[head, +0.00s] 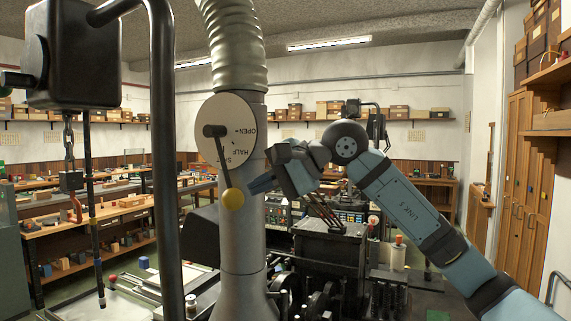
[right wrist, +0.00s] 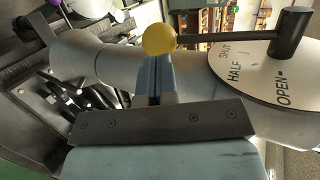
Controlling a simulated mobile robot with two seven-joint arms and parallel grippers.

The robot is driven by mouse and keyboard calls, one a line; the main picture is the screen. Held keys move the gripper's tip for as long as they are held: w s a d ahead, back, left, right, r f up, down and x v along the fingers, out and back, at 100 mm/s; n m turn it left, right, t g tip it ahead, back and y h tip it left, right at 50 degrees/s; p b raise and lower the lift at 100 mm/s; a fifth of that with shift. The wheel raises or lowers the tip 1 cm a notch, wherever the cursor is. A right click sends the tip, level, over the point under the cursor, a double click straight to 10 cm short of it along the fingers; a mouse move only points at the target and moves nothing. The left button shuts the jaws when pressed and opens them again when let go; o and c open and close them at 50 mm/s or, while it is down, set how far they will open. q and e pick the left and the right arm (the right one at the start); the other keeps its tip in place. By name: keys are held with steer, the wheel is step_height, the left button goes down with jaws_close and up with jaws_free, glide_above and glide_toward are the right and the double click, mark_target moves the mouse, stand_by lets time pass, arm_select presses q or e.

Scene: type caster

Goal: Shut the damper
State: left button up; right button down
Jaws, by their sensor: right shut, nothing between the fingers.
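The damper is a round white dial (head: 226,120) on a grey vertical duct (head: 240,225), marked OPEN, HALF and SHUT. Its dark lever (head: 220,158) hangs down from the hub, slightly to the right, and lies close beside the SHUT mark. A yellow knob (head: 233,199) ends the lever. In the right wrist view the knob (right wrist: 159,39) is just beyond the fingertips. My right gripper (head: 252,186) is shut and empty, right of the knob; its blue fingers (right wrist: 156,78) look touching or nearly touching it. My left gripper is out of view.
A black pipe (head: 165,200) stands left of the duct, with a dark hoist block (head: 75,55) and chain beyond. Dark machinery (head: 330,245) is below my right arm. Workbenches and shelves line the walls.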

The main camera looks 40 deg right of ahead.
mark_target(240, 197)
steer(key=shift+w+a+f, duration=0.15)
steer(key=shift+w+a, duration=0.15)
steer(key=shift+w, duration=0.05)
steer(key=shift+w+a+f, duration=0.2)
steer(key=shift+f, duration=0.05)
steer(key=shift+f+b, duration=0.25)
steer(key=shift+b, duration=0.15)
steer(key=w+f+t+y+b, duration=0.1)
steer(key=b, duration=0.2)
steer(key=w+a+f+t+b, duration=0.1)
steer(key=b, duration=0.3)
steer(key=shift+w+a+y, duration=0.2)
steer(key=shift+y, duration=0.2)
steer(key=shift+w+a+r+n+t+y+b, duration=0.2)
steer(key=shift+w+n+t+y+b, duration=0.15)
steer(key=shift+b, duration=0.4)
steer(key=shift+r, duration=0.15)
steer(key=shift+s+d, duration=0.2)
